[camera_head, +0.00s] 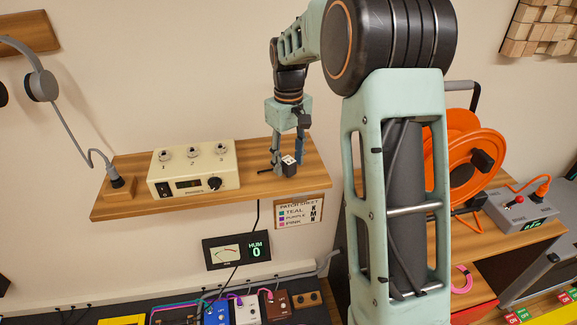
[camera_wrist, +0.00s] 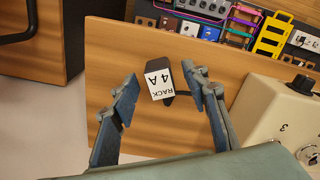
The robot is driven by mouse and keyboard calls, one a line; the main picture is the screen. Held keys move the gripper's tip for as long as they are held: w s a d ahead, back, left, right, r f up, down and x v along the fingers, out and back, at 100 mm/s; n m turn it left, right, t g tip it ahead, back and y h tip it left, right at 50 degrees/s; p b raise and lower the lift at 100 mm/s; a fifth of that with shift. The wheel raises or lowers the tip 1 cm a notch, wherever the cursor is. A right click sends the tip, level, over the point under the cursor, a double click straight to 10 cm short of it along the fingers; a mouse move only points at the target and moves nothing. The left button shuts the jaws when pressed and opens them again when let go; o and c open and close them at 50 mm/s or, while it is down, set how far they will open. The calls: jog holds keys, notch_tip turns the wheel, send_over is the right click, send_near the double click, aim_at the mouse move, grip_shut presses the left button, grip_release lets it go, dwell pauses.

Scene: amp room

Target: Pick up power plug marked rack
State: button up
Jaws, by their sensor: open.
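The power plug marked rack (camera_wrist: 161,81) is a small black plug with a white label reading "RACK 4 A". It lies on the wooden shelf (camera_wrist: 120,58), and a dark cord runs from it to the right. In the head view the plug (camera_head: 289,166) sits near the right end of the shelf. My gripper (camera_wrist: 161,87) is open, with one finger on each side of the plug in the wrist view and gaps between. In the head view my gripper (camera_head: 286,160) points down at the plug. I cannot tell its exact height above the shelf.
A cream switch box (camera_head: 193,168) stands on the shelf to the left. Headphones (camera_head: 42,84) hang further left, their cord reaching a wooden block (camera_head: 118,188). A HUM meter (camera_head: 237,251) and pedals (camera_head: 247,308) are below. An orange cable reel (camera_head: 463,150) stands at right.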

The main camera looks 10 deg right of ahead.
jog(key=shift+f, duration=0.25)
grip_shut()
